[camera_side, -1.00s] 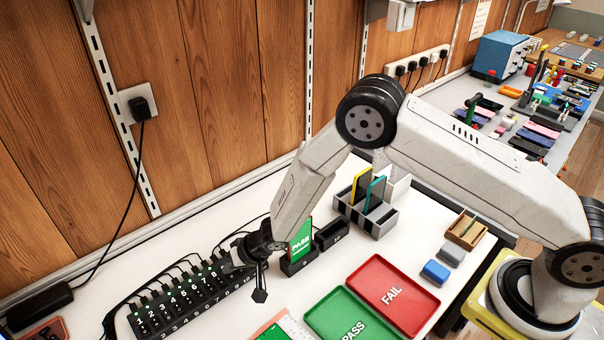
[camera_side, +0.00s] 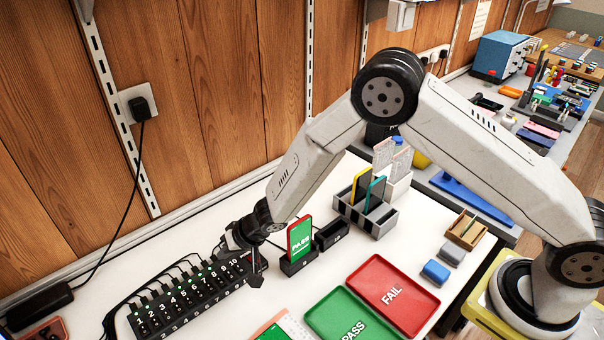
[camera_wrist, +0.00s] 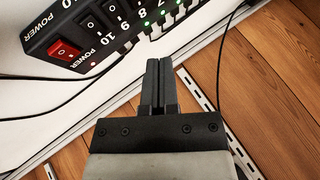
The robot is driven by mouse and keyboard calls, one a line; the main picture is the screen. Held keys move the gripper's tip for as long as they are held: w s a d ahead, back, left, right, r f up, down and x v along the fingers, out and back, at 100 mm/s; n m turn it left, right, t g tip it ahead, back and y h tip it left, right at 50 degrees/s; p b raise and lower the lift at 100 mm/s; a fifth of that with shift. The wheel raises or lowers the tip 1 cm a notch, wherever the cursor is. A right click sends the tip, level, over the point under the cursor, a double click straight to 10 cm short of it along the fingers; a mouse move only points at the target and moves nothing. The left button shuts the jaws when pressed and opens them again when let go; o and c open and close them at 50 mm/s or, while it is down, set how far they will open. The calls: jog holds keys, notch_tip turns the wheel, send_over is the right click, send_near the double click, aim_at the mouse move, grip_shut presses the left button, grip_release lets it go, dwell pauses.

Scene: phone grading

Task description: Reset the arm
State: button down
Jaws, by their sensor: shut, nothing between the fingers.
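My gripper (camera_side: 256,281) hangs at the right end of the black numbered hub (camera_side: 190,297), in the side view, with its fingers pointing down. In the wrist view its two fingers (camera_wrist: 159,64) are pressed together with nothing between them. The hub (camera_wrist: 75,60) shows there at the upper left, with a red power switch and green lights. A phone (camera_side: 300,238) with a green PASS screen and red edge stands upright in a black dock just right of my gripper.
A green PASS tray (camera_side: 325,318) and a red FAIL tray (camera_side: 415,308) lie at the front right. A grey rack (camera_side: 377,222) holds a yellow and a teal phone. Black cables run behind the hub. The wooden wall (camera_side: 200,110) stands close behind.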

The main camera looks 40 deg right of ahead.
jog(key=shift+d, duration=0.1)
dwell(0.3)
jog(key=s+d+r+h, duration=0.2)
jog(key=d+r, duration=0.3)
jog(key=d, duration=0.2)
jog(key=s+d+r+h, duration=0.25)
jog(key=d+r, duration=0.25)
jog(key=d, duration=0.3)
jog(key=s+d+r+n+g, duration=0.1)
jog(key=s+d+r, duration=0.1)
jog(key=s+d, duration=0.3)
jog(key=s+d+r+n+g, duration=0.1)
jog(key=s+d, duration=0.4)
jog(key=s, duration=0.8)
notch_tip(320, 180, up, 2)
jog(key=shift+s+r+g+h, duration=0.25)
jog(key=shift+g+h, duration=0.1)
jog(key=shift+g, duration=0.35)
